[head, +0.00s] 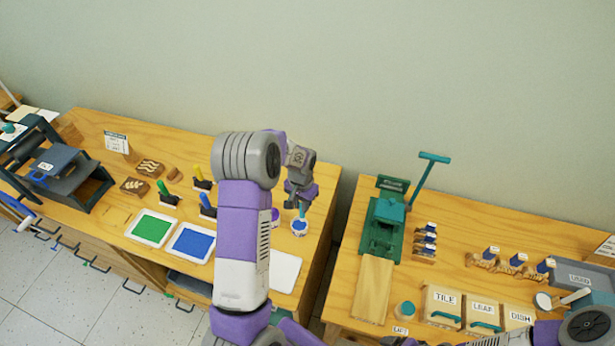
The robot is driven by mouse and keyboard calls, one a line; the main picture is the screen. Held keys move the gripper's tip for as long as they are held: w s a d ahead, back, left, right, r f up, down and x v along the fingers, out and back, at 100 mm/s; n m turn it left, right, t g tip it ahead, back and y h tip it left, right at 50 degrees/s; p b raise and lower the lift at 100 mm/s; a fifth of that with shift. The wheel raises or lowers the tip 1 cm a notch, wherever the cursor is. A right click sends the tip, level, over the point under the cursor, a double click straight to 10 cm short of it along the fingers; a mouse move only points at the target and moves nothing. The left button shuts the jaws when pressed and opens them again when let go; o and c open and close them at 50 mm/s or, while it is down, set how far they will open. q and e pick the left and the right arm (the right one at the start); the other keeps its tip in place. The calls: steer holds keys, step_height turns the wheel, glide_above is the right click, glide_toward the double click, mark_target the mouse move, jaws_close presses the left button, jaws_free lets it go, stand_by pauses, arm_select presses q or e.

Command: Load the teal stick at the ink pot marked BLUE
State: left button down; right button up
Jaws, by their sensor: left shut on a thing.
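My left gripper (301,199) is shut on the teal stick (302,212), which hangs down from the jaws. The stick's lower end is over a small white pot with blue ink (300,229), near the right end of the left table. I cannot tell whether the tip touches the ink, and the pot's label is too small to read. A pot with purple (275,215) stands just left of it, partly hidden by my left arm. Part of my right arm shows at the bottom right; I cannot make out its gripper.
A green slab (151,229) and a blue slab (192,243) lie left of my arm, with several colored sticks in dark holders behind them. A white sheet (285,271) lies in front of the pots. A gap separates the right table, which holds a green press (382,227).

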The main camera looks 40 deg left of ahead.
arm_select(q)
steer(key=shift+w+a+f+b, duration=0.1)
steer(key=shift+a+f+b, duration=0.15)
steer(key=shift+f+b, duration=0.5)
steer(key=shift+w+a+f+b, duration=0.1)
steer(key=shift+a+f+b, duration=0.25)
steer(key=shift+f, duration=0.75)
steer(key=shift+a+f+b, duration=0.2)
steer(key=shift+f+b, duration=0.35)
steer(key=shift+f, duration=0.35)
arm_select(e)
steer(key=shift+w+f, duration=0.2)
steer(key=shift+f, duration=0.45)
steer(key=shift+w+f, duration=0.2)
steer(key=shift+f, duration=0.4)
arm_select(q)
steer(key=shift+f+b, duration=0.55)
arm_select(e)
steer(key=shift+f, duration=0.55)
arm_select(q)
step_height(320, 180, up, 7)
steer(key=p, duration=0.4)
arm_select(e)
step_height(320, 180, up, 4)
steer(key=shift+r, duration=0.15)
